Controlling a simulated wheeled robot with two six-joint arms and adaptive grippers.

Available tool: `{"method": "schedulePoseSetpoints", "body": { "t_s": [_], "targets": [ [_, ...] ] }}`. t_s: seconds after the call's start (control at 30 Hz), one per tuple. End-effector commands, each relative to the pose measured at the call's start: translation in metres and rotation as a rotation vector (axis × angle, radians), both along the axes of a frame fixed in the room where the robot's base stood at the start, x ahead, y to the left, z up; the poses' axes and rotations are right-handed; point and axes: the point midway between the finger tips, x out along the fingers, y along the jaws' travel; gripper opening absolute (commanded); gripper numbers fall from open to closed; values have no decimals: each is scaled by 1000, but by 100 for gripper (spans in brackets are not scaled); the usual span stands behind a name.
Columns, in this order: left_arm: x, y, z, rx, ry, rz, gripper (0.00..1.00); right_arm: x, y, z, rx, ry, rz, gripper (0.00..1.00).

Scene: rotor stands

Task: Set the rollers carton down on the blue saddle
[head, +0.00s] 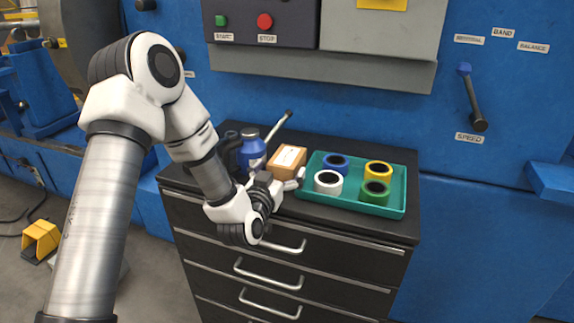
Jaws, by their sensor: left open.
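The rollers carton (288,158) is a small brown cardboard box with a pale label on top. It is at the cabinet top, left of the green tray. My left gripper (279,173) is open at the near side of the carton, with one finger by its lower right corner and the other toward its left. The gripper hides the carton's lower front, so I cannot tell whether the fingers touch it. I cannot make out the blue saddle for certain. My right gripper is not in view.
A green tray (398,211) with several coloured rolls stands right of the carton. A blue bottle (250,150) and a grey-handled tool (281,124) stand close on the left. The black drawer cabinet (345,245) backs onto a blue machine (300,98).

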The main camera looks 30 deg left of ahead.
Motion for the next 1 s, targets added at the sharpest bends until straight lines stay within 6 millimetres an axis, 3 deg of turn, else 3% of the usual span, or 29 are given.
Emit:
{"method": "schedulePoseSetpoints", "body": {
  "t_s": [0.2,0.27,0.43,0.53,0.57,0.77,1.0],
  "targets": [
    [3,1,-1,-1,1,0,100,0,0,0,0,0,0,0],
    [3,1,-1,-1,1,0,82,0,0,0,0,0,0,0],
    [3,1,-1,-1,2,0,24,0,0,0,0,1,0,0],
    [3,1,-1,-1,0,0,24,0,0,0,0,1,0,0],
    [3,1,-1,-1,0,0,17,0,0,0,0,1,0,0],
    [3,0,1,-1,0,0,17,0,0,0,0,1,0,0],
    [3,0,32,-2,-6,-1,17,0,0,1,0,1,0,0]
  ]
}}
